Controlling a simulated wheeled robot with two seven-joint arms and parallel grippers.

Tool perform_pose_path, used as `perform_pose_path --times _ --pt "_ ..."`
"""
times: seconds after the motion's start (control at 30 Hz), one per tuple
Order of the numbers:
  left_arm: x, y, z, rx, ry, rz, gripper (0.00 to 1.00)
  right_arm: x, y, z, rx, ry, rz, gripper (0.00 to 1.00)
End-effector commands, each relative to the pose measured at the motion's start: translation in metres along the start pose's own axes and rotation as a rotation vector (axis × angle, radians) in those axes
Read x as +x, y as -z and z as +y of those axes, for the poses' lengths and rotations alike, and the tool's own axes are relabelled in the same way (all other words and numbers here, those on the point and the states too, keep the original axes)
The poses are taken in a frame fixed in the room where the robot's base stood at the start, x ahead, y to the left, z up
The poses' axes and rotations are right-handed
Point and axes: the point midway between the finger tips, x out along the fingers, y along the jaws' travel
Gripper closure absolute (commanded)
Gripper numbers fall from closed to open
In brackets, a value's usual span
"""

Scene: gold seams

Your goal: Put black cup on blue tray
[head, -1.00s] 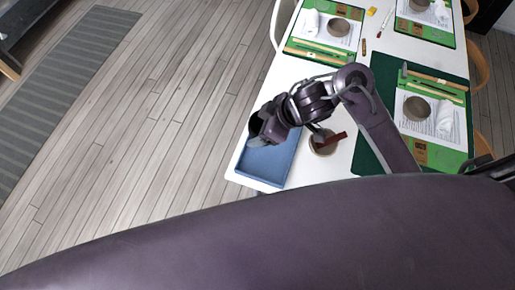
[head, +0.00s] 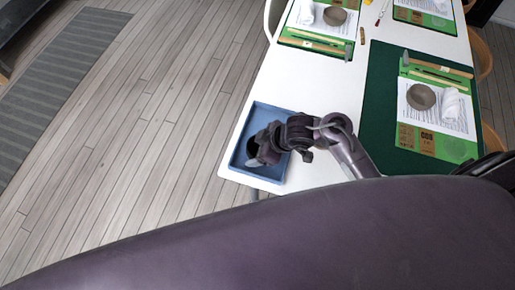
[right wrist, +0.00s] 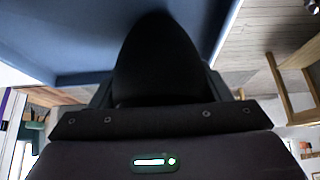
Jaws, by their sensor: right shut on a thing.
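The blue tray (head: 272,114) lies at the near left corner of the white table in the head view. It also fills the upper part of the right wrist view (right wrist: 60,30). My right gripper (head: 258,152) is over the tray and shut on the black cup. The cup (right wrist: 157,58) shows as a dark rounded shape in front of the tray in the right wrist view. In the head view the cup is hard to tell from the dark gripper. Whether the cup touches the tray floor cannot be told. My left gripper is not in view.
The white table (head: 325,85) carries a dark green mat (head: 382,85) with a grey bowl (head: 421,97), papers and wooden tools right of the tray. More such place settings lie farther back. Wooden floor (head: 150,130) lies left of the table.

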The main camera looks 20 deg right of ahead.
Motion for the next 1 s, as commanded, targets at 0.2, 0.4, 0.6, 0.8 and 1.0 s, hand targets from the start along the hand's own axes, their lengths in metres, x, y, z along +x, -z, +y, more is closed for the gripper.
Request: perform_pose_path --times 0.2,0.4,0.6,0.8,1.0 --pt "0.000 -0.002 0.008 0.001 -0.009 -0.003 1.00 0.000 0.001 0.000 -0.001 -0.001 0.002 0.57" --pt "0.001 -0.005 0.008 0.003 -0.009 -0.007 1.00 0.003 -0.001 0.000 0.000 0.000 0.001 0.24" --pt "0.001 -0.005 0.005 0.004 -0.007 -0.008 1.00 0.003 -0.001 0.000 0.000 0.000 0.001 0.07" --pt "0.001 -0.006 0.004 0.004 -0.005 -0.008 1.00 0.002 -0.001 0.000 0.000 0.000 0.001 0.07" --pt "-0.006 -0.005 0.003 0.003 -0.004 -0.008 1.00 -0.018 0.002 0.000 -0.001 -0.002 0.001 0.07"
